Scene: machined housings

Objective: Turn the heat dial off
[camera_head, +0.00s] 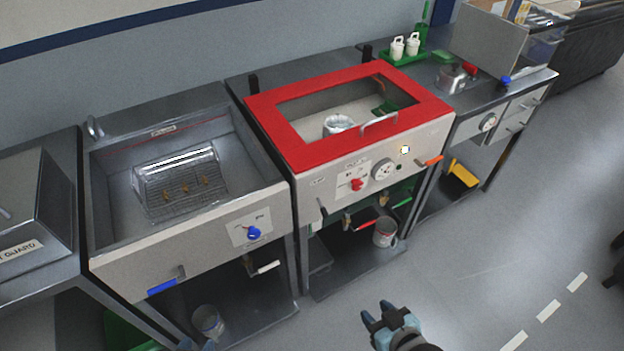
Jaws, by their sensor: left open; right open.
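A red knob (357,184) sits on a white label plate on the front of the red-lidded cabinet (306,180). A round white dial face (383,170) is to its right, with a lit lamp (405,149) further right. The label print is too small to read, so I cannot tell which is the heat dial or its setting. My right gripper (378,311) is open and empty over the floor, in front of and below the cabinet.
The left basin unit (190,252) has a blue knob (253,233) and a wire rack. Orange (430,161) and black handles stick out from the cabinet front. Cans stand on the lower shelves. A right bench holds a kettle (452,79).

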